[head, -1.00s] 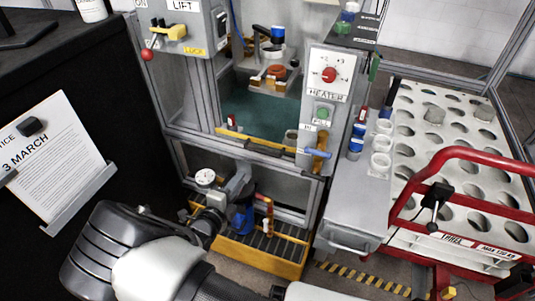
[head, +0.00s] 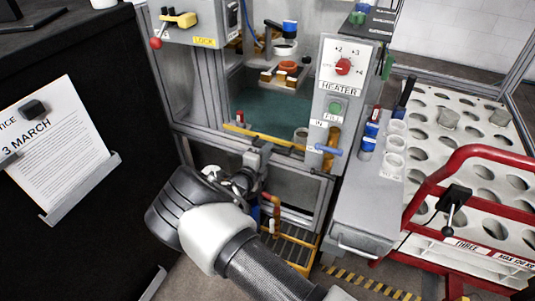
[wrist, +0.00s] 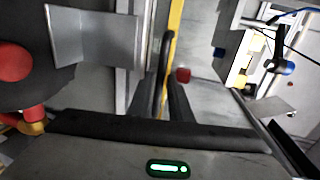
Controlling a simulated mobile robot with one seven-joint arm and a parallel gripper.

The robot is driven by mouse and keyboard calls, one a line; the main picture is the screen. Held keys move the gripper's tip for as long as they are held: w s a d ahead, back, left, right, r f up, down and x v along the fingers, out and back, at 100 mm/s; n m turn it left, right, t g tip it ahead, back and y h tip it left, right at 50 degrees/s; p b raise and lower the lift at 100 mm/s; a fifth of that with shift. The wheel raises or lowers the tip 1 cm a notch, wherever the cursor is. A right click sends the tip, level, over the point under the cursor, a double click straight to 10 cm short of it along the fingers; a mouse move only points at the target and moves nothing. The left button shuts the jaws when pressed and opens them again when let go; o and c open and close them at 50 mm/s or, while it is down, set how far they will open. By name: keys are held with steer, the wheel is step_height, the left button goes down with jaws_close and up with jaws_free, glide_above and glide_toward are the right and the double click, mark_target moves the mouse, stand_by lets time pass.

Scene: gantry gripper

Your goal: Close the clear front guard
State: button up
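A yellow rail (head: 278,144) runs across the front of the machine's opening. A greyish see-through panel (head: 292,186) lies below it, seemingly the clear front guard; the opening above the rail looks uncovered. The fingers look close together. Whether they touch or hold anything is unclear.
The heater panel (head: 343,70) stands right of the opening, with a blue lever (head: 328,150) at its lower edge. A grey ledge with cups (head: 365,190) and a red-railed cart (head: 470,152) are further right. A lock box with a red-knobbed lever (head: 155,43) is upper left.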

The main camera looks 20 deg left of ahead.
steer(key=shift+w, duration=0.1)
jaws_close()
step_height(320, 180, up, 34)
steer(key=p, duration=2.4)
steer(key=shift+f, duration=0.25)
steer(key=shift+w, duration=0.1)
steer(key=shift+c, duration=0.3)
jaws_free()
steer(key=shift+r, duration=0.1)
steer(key=shift+o, duration=0.3)
